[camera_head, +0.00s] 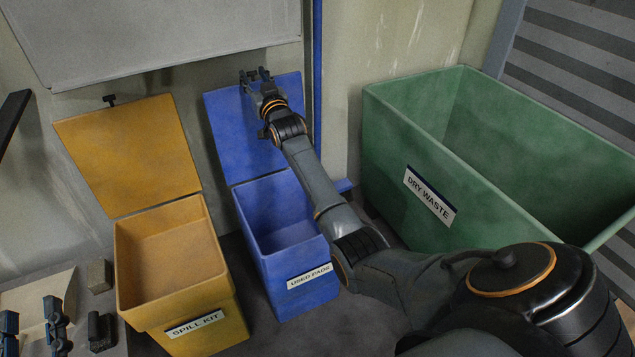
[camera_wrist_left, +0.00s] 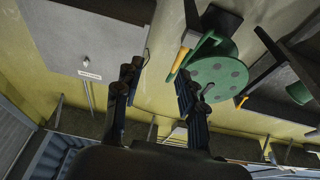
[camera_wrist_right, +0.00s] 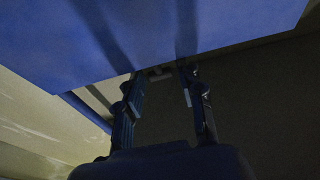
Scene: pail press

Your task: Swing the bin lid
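The blue bin (camera_head: 285,245) labelled USED PADS stands open, its blue lid (camera_head: 228,135) raised and tilted back. The yellow bin (camera_head: 170,270) labelled SPILL KIT is also open, its lid (camera_head: 130,150) raised, with a small dark knob (camera_head: 109,100) at the top edge. My right gripper (camera_head: 256,76) is at the blue lid's top edge. In the right wrist view its fingers (camera_wrist_right: 163,80) are apart, close to the lid's edge (camera_wrist_right: 200,30); contact is unclear. My left gripper (camera_head: 32,318) is at the lower left, fingers apart and empty (camera_wrist_left: 156,82).
A large open green bin (camera_head: 400,165) labelled DRY WASTE stands at the right. A grey panel (camera_head: 160,35) hangs above the lids, and a blue post (camera_head: 317,80) stands beside the blue lid. Small dark blocks (camera_head: 100,275) lie near my left gripper. A green reel (camera_wrist_left: 218,75) shows in the left wrist view.

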